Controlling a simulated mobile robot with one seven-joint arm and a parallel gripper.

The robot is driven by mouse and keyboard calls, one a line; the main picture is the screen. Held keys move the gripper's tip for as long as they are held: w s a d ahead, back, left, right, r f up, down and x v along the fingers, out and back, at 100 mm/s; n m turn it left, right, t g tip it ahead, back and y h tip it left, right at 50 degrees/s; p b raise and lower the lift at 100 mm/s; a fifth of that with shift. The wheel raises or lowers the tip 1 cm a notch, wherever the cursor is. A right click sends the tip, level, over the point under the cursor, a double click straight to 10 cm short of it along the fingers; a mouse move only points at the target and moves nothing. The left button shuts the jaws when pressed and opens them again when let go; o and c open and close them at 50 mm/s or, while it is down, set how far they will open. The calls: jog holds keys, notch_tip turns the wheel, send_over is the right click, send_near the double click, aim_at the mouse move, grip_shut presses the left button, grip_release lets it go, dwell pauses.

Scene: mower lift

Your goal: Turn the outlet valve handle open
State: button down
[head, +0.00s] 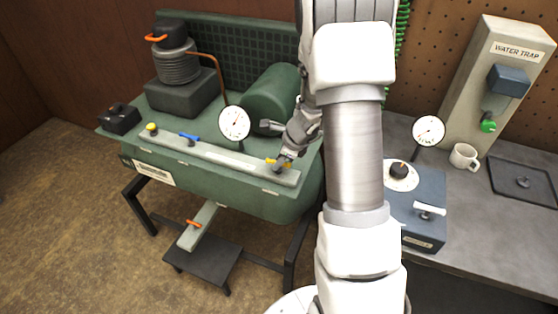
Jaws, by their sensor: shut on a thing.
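A green compressor tank (240,195) stands on a black frame at left, with a grey-green rail (225,158) along its top front edge. A small yellow handle (271,161) sits near the rail's right end. My gripper (282,164) reaches down over it and is shut on it, and the fingers hide part of it. No label shows which handle is the outlet valve's. A blue handle (189,137) lies along the rail further left, apart from my gripper.
A round gauge (234,123) rises behind the rail, left of my gripper. A green motor (273,98) stands behind it. An orange handle (193,224) is below the tank.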

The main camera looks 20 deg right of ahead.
jog(key=n, duration=0.2)
jog(key=n+g+y, duration=0.1)
jog(key=n, duration=0.1)
jog(key=shift+w+d+y, duration=0.1)
jog(key=shift+d+y, duration=0.05)
jog(key=shift+y, duration=0.15)
jog(key=n, duration=0.2)
jog(key=n+g+y, duration=0.1)
jog(key=n, duration=0.1)
jog(key=shift+d+n+g, duration=0.1)
jog(key=shift+n+g, duration=0.2)
jog(key=n+g, duration=0.2)
jog(key=n, duration=0.2)
jog(key=shift+w+n, duration=0.15)
jog(key=shift+n, duration=0.15)
jog(key=shift+n+g, duration=0.8)
jog(key=shift+n, duration=1)
jog(key=c, duration=0.8)
grip_release()
jog(key=shift+r, duration=0.15)
